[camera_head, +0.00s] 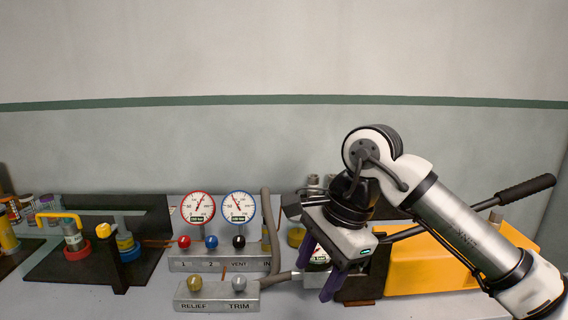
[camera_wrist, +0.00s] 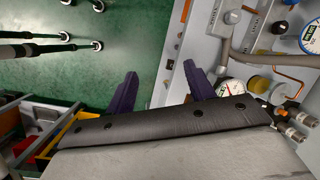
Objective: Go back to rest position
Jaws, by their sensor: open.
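My gripper (camera_head: 318,272) hangs at the end of my arm at the right of the head view, over the front of the bench. Its two purple fingers point down and stand apart, with nothing between them. In the wrist view, my gripper (camera_wrist: 160,90) shows the same two fingers spread, with the bench's front edge and the green floor beyond them. The fingers seem close to the yellow pump unit and the gauge manifold in the head view, but I cannot tell any contact.
A manifold block (camera_head: 215,304) with knobs and two gauges (camera_head: 198,208) stands left of my gripper. A yellow pump unit (camera_head: 430,262) with a long black-gripped lever (camera_head: 525,188) is at the right. A dark vise plate (camera_head: 50,268) lies at the left.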

